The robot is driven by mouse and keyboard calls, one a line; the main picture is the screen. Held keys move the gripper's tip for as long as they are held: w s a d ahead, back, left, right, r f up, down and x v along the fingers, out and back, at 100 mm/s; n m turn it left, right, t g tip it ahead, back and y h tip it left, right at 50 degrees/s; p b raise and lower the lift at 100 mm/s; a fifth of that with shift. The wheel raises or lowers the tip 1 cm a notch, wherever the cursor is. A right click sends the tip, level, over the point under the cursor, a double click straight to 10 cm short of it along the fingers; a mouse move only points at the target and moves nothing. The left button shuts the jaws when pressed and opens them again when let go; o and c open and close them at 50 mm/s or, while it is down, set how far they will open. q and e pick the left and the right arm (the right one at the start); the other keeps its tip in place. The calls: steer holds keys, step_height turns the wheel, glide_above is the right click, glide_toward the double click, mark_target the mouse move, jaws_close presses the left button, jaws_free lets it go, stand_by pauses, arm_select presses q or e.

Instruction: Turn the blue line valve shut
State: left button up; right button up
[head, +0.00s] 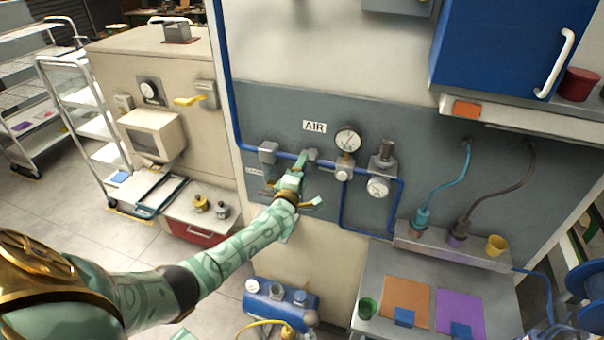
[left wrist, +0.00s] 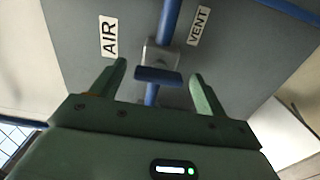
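The blue air line (head: 240,130) runs along the grey panel under the AIR sign (head: 314,127). In the left wrist view a grey valve body (left wrist: 161,55) sits on the blue pipe (left wrist: 170,18), with a blue bar handle (left wrist: 158,76) in front of it. The handle lies across the pipe in that view. My left gripper (head: 309,181) is at the panel and hides part of the line there. In the wrist view its two fingers (left wrist: 160,71) are spread, one on each side of the handle, with gaps visible. I cannot see my right gripper.
A round gauge (head: 347,139) and a regulator (head: 382,160) stand right of my gripper. A grey bracket (head: 268,152) is on its left. A shelf with teal and dark hoses (head: 455,248) is lower right. A VENT sign (left wrist: 199,26) is beside the valve.

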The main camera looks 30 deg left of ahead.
arm_select(q)
steer(key=p+v, duration=0.2)
steer(key=v, duration=1.4)
steer(key=shift+s+d, duration=0.1)
steer(key=shift+d, duration=0.1)
steer(key=s+d+f+m+g+h+b, duration=0.25)
steer(key=s+f+m, duration=0.2)
steer(key=f, duration=0.65)
steer(key=s+d+f+m+g+h+b, duration=0.1)
steer(key=s+f+m+g+b, duration=0.4)
steer(key=f, duration=0.6)
steer(key=s+d+f+m+h+b, duration=0.1)
steer(key=s+f+m, duration=0.2)
steer(key=f+m, duration=0.6)
steer(key=s+d+f+m+g+b, duration=0.2)
steer(key=s+f+g+b, duration=0.2)
steer(key=s+f+b, duration=0.5)
steer(key=s+d+f+m+g+b, duration=0.2)
steer(key=s+f+g+b, duration=0.3)
steer(key=s+f, duration=1.6)
step_height(320, 180, down, 7)
steer(key=m+b, duration=0.1)
steer(key=b, duration=0.4)
steer(key=shift+s+d+m, duration=0.2)
steer(key=shift+s+m, duration=0.15)
